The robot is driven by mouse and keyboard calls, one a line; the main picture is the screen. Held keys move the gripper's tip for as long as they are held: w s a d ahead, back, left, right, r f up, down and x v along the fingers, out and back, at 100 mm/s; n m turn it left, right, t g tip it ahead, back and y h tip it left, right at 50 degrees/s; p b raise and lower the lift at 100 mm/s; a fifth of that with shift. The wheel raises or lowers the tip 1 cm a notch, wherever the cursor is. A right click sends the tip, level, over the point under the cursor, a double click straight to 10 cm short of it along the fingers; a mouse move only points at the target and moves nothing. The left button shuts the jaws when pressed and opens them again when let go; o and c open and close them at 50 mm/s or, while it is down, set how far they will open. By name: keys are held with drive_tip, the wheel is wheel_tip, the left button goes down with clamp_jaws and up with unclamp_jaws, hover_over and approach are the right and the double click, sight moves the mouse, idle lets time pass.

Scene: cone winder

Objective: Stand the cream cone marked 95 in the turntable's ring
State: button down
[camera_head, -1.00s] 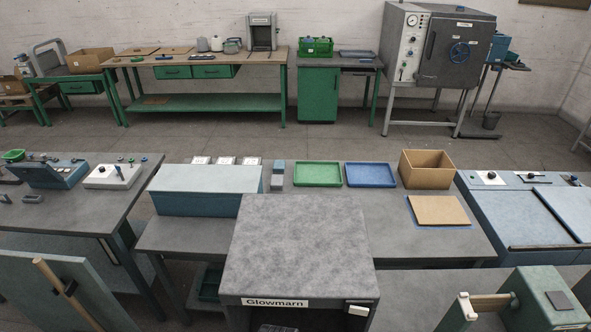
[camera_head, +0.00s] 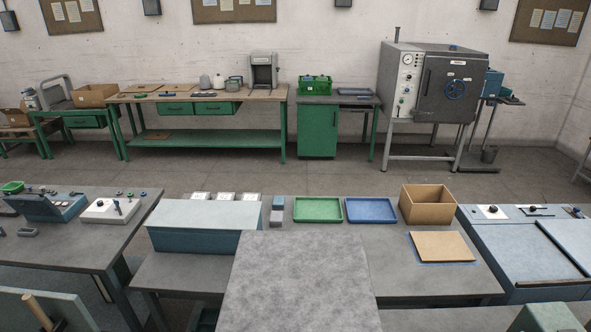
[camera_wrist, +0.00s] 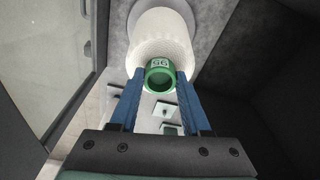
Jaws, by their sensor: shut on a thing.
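The cream cone (camera_wrist: 160,30) is in the wrist view, its pale wound body above a green tube end (camera_wrist: 160,75). The tube end carries a small label that looks like 95 seen upside down. My gripper (camera_wrist: 160,77) has its two blue fingers shut on this green end, one on each side. A grey round edge (camera_wrist: 190,12) shows around the far end of the cone; I cannot tell whether they touch. The head view shows neither my gripper nor the cone. I cannot make out the turntable's ring in either view.
A large grey block (camera_head: 298,285) fills the near middle. Behind it, a bench holds a blue-grey box (camera_head: 205,226), a green tray (camera_head: 318,209), a blue tray (camera_head: 371,210) and an open cardboard box (camera_head: 427,206). Open floor (camera_head: 300,178) lies beyond.

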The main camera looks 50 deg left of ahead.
drive_tip(key=shift+f+b, duration=0.75)
drive_tip(key=shift+f, duration=0.4)
drive_tip(key=shift+c, duration=1.4)
unclamp_jaws()
wheel_tip(320, 180, up, 13)
drive_tip(key=s, duration=0.1)
drive_tip(key=shift+s+a+b, duration=0.2)
drive_tip(key=shift+a+b, duration=0.15)
drive_tip(key=shift+a, duration=0.05)
drive_tip(key=shift+w, duration=0.1)
